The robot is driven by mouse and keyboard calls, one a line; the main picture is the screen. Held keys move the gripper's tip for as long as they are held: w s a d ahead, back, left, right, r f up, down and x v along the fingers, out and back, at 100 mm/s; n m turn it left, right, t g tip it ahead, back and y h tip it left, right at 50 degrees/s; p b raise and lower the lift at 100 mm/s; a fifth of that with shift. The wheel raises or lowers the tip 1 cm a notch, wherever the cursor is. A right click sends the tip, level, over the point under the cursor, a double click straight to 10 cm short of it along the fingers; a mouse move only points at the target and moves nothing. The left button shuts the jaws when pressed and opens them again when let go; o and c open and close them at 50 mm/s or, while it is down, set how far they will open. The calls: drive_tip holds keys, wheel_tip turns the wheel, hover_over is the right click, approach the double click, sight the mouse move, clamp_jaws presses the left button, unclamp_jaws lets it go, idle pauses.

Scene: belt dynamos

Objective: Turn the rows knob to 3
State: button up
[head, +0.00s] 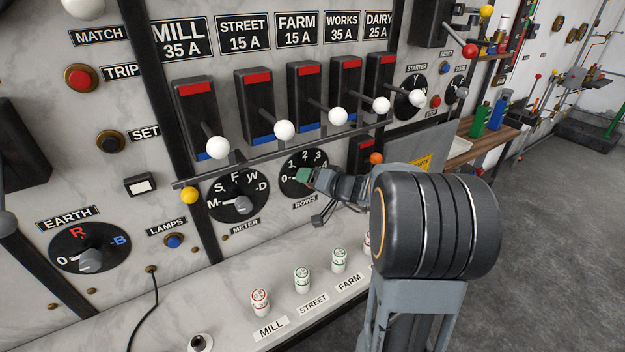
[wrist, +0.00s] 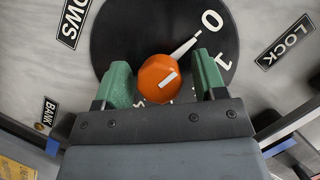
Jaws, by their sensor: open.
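The rows dial (head: 291,163) is a black disc with white numbers on the marble panel, above its ROWS label (head: 305,202). In the wrist view its orange knob (wrist: 158,79) shows a white mark lined up with a white line toward 0; the 1 is beside it. My gripper (wrist: 163,82) is open, with a green-padded finger on each side of the knob. A gap shows at the left finger; contact at the right finger is unclear. In the head view my gripper (head: 304,177) covers the knob and part of the dial.
The meter dial (head: 222,207) is close on the left. A rail (head: 260,153) and white-balled switch levers (head: 284,131) stick out just above. An orange ball (head: 376,158) is near my wrist. Small fuses (head: 302,279) stand on the ledge below.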

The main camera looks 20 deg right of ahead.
drive_tip(key=c, duration=0.9)
drive_tip(key=shift+f+b, duration=0.1)
drive_tip(key=shift+b, duration=0.25)
